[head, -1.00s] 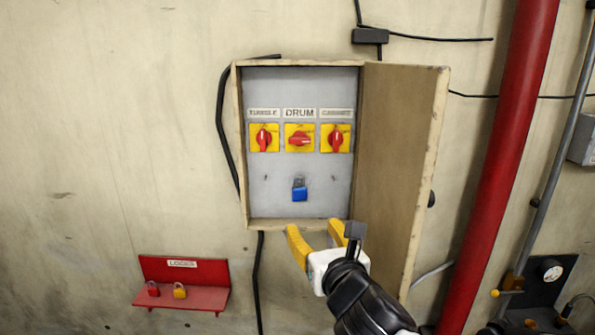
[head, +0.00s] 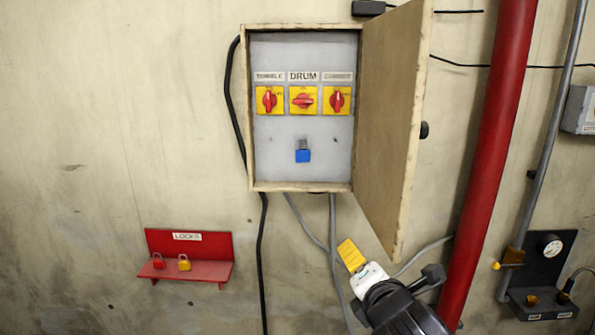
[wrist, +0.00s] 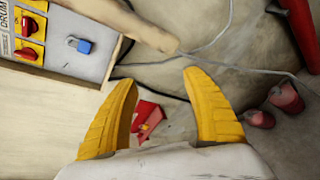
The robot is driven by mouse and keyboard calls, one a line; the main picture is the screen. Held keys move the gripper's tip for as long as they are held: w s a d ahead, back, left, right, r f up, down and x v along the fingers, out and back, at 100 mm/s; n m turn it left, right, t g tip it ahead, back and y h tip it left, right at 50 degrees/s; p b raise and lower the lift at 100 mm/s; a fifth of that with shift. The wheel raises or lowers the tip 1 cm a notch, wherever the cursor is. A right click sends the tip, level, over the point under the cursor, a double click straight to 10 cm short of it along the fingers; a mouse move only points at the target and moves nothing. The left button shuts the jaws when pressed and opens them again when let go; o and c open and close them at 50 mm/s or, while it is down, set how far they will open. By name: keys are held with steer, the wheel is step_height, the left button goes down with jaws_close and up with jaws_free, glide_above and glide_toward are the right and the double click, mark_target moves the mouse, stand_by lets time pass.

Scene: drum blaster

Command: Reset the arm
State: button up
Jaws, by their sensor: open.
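My gripper (head: 351,256) with its yellow fingers is below the open switch box (head: 246,120), near the lower end of its door (head: 392,110). In the wrist view the two fingers (wrist: 165,100) stand wide apart with nothing between them. The gripper touches nothing that I can see. Inside the box, three red rotary switches sit on yellow plates; the DRUM switch (head: 303,100) points sideways and the other two point up. A blue padlock (head: 303,155) hangs below the DRUM switch and also shows in the wrist view (wrist: 79,45).
A red LOCKS shelf (head: 205,271) on the wall at lower left holds a red padlock (head: 158,261) and a yellow padlock (head: 184,263). A thick red pipe (head: 490,150) runs down the right side. A gauge panel (head: 545,270) is at lower right. Cables hang below the box.

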steer(key=s+d+f+m+g+b, duration=0.2)
steer(key=s+f+m+b, duration=0.3)
steer(key=f+m+b, duration=0.3)
steer(key=s+d+f+m+g+b, duration=0.2)
steer(key=s+f+m+b, duration=0.3)
steer(key=f, duration=1.2)
steer(key=s+d+f+m+g+b, duration=0.3)
steer(key=s+f+m+b, duration=0.1)
steer(key=f+m+b, duration=0.8)
steer(key=shift+s+f+m, duration=0.4)
steer(key=shift+m, duration=0.2)
